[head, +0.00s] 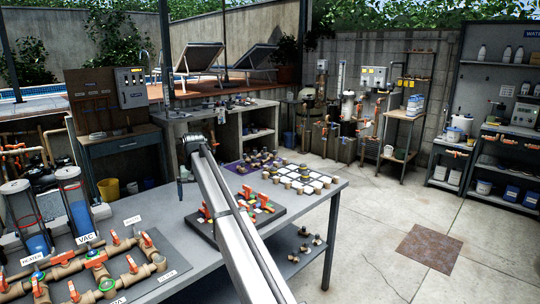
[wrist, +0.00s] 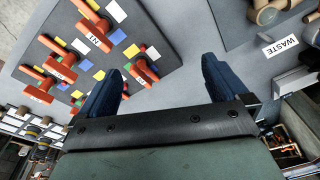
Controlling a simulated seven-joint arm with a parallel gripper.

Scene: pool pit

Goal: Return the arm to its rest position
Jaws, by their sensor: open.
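My arm (head: 235,225) reaches from the bottom of the head view out over the grey workbench (head: 318,206). My gripper (wrist: 166,68) shows in the wrist view with its two dark blue fingers spread apart.
A dark board (wrist: 75,15) with red-orange handles and coloured tags lies left of the fingers. A "WASTE" label (wrist: 282,46) and pipe panel lie right. In the head view, clear cylinders (head: 75,205) and valve pipes (head: 97,262) fill the bench's left. Open floor (head: 385,245) lies right.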

